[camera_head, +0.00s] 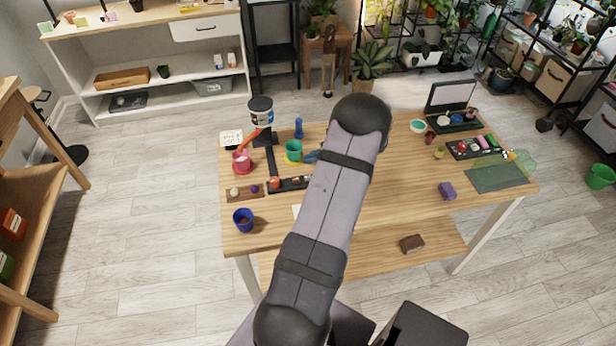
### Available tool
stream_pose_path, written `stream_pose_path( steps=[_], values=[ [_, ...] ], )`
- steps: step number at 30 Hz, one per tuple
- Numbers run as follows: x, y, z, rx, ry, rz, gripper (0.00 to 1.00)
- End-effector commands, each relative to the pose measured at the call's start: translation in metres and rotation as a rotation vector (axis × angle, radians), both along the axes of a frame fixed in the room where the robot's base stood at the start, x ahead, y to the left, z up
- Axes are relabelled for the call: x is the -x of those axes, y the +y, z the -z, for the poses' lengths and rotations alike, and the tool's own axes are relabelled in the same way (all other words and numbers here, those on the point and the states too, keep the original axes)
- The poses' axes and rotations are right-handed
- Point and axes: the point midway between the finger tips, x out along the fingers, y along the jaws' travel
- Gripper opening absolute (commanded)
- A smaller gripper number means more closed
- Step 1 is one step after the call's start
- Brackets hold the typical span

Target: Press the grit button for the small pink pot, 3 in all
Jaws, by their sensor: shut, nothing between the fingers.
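A small pink pot (241,158) stands at the left of the wooden table, at the lower end of a red chute (250,138). The chute slopes down from a dispenser (261,110) with a dark lid and a pale label. A black button bar (290,185) lies in front of it, with a red button (273,183) at its left end and another reddish one further right. My arm crosses the middle of the table and hides the bar's right end. My gripper does not show; my own arm covers that area. The inside of the pink pot is too small to read.
A green pot (293,149) on a yellow saucer and a blue pot (243,219) stand near the bar. A small wooden tray (245,193) holds two round things. A purple block (447,190) and an open dark case (452,121) are at right.

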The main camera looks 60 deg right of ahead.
Motion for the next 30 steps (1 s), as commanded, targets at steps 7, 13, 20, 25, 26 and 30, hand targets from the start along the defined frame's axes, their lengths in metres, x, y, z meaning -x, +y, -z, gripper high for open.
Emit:
stream_pose_path(
  steps=[7,13,20,25,26,30],
  values=[
    [0.000,-0.001,-0.010,0.001,-0.001,0.000,0.00],
    [0.000,0.000,-0.037,0.001,-0.001,0.000,0.00],
    [0.000,0.000,-0.039,0.000,0.000,0.000,0.00],
    [0.000,0.000,-0.038,0.000,0.000,0.000,0.00],
    [0.000,0.000,-0.037,0.000,0.000,0.000,0.00],
    [0.000,0.000,-0.032,-0.001,0.000,0.001,0.00]
  ],
)
